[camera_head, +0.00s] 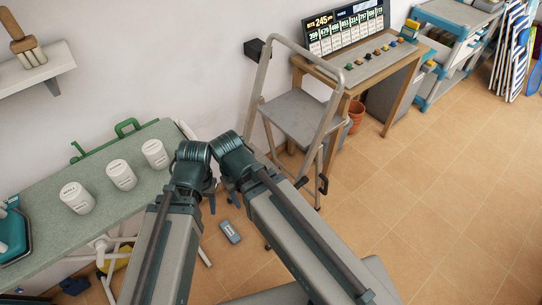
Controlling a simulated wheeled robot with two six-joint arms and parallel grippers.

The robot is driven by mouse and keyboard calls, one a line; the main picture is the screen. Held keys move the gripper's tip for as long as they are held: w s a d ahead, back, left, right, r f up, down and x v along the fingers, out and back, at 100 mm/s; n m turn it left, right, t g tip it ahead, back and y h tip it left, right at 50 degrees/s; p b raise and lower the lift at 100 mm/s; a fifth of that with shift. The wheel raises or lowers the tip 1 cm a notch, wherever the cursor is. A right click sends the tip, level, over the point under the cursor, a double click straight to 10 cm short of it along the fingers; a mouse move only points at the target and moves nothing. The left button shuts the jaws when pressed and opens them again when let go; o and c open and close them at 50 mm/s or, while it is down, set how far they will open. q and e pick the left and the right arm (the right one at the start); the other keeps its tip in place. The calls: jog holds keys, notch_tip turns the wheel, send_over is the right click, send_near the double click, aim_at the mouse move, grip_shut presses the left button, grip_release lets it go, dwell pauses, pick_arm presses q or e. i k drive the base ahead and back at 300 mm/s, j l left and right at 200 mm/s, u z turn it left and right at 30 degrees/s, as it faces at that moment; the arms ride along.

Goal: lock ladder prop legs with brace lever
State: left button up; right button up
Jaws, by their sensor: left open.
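The ladder (298,113) is a grey folding step ladder with a flat step. It stands upright and unfolded against the wall, left of the wooden desk. A small black lever-like part (323,184) shows low on its right leg; I cannot tell if it is the brace lever or how it is set. Its lower left legs are partly hidden behind my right arm. My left gripper (211,200) is open, empty and apart from the ladder, to its lower left. My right gripper (234,196) is beside it, mostly hidden by its own arm, and its jaws are unclear.
A green-topped counter (45,220) with several white canisters (121,174) runs along the left. A wooden desk (352,80) with a lit display (345,30) stands right of the ladder. A small grey-blue object (229,232) lies on the floor. The tiled floor at right is clear.

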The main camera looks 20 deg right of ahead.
aim_at(304, 180)
jog(key=j+z, duration=0.2)
jog(key=z, duration=0.15)
jog(key=i+j+z, duration=0.1)
jog(key=z, duration=0.25)
jog(key=j+z, duration=0.35)
jog(key=k+l, duration=0.05)
